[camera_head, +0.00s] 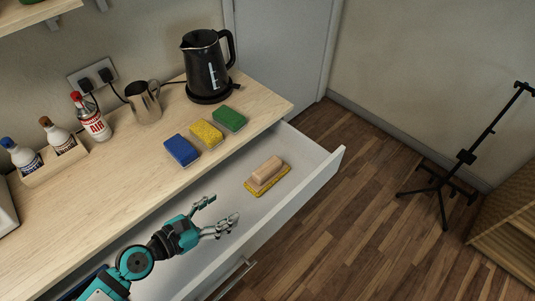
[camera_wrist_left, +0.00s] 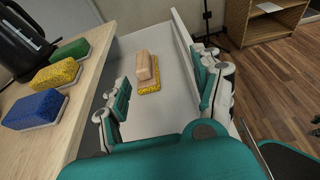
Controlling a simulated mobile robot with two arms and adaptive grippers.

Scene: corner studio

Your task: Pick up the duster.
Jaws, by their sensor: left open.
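The duster (camera_head: 266,176) has a tan block-shaped top on a yellow base. It lies in the open white drawer (camera_head: 307,146), towards its right end. It also shows in the left wrist view (camera_wrist_left: 147,72), beyond and between my fingers. My left gripper (camera_head: 222,213) is open and empty over the drawer, to the left of the duster and nearer to me, apart from it. The gripper's fingers also show in the left wrist view (camera_wrist_left: 161,98).
Blue (camera_head: 181,150), yellow (camera_head: 206,134) and green (camera_head: 229,119) sponges lie on the wooden counter beside the drawer. A black kettle (camera_head: 206,65), a metal jug (camera_head: 144,102) and bottles stand behind. A black stand (camera_head: 440,185) is on the floor at right.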

